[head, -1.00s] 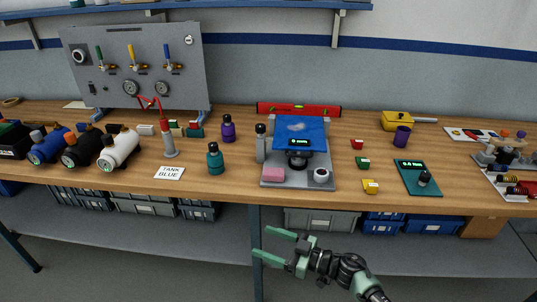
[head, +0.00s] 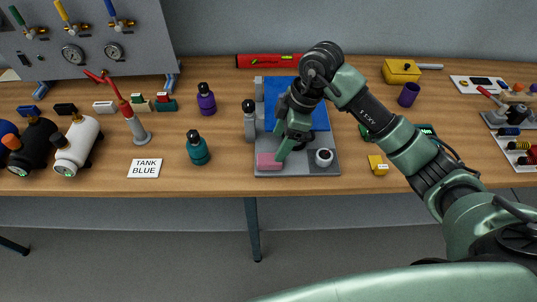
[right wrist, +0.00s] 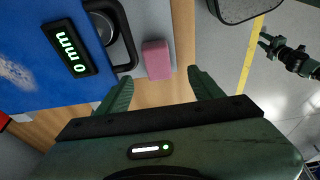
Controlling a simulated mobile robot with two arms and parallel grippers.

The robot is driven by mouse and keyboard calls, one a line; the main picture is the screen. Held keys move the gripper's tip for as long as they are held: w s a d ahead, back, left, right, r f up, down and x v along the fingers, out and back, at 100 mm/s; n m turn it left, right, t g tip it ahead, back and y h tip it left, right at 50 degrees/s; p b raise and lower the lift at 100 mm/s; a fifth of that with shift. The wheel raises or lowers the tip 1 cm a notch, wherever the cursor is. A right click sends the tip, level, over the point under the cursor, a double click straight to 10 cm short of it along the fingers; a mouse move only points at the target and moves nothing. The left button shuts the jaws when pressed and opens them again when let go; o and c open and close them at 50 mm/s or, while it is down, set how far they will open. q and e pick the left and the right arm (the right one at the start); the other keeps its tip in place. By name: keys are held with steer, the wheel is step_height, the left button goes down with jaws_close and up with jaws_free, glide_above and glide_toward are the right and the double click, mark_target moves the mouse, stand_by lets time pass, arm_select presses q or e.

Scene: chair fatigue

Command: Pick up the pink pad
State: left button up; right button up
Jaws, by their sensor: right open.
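The pink pad (head: 268,160) is a small block on the front left corner of the grey fixture plate (head: 296,170). In the right wrist view the pad (right wrist: 156,59) lies beyond and between my fingertips, apart from both. My right gripper (head: 282,150) is over the plate beside the pad, pointing down, with its fingers (right wrist: 157,82) open and empty. My left gripper (right wrist: 266,45) shows small in the right wrist view, away over the floor, its green fingers apart.
A white-and-black round part (head: 324,157) sits on the plate right of the pad. A teal bottle (head: 197,148) stands to the left. The bench front edge is close.

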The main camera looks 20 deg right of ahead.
mark_target(271, 158)
steer(key=shift+x, duration=1.1)
steer(key=shift+w+a+f, duration=0.1)
steer(key=shift+w+f, duration=0.05)
steer(key=shift+f, duration=0.1)
steer(key=p+x, duration=0.2)
steer(key=x, duration=0.2)
steer(key=shift+f+p, duration=0.15)
steer(key=shift+p, duration=0.15)
steer(key=shift+w+a+f, duration=0.1)
steer(key=shift+f, duration=0.25)
arm_select(q)
steer(key=r, duration=0.1)
steer(key=w+r, duration=0.1)
steer(key=r, duration=0.1)
steer(key=shift+w+d, duration=0.1)
steer(key=shift+w, duration=0.2)
arm_select(e)
steer(key=shift+f, duration=0.1)
steer(key=c, duration=1.4)
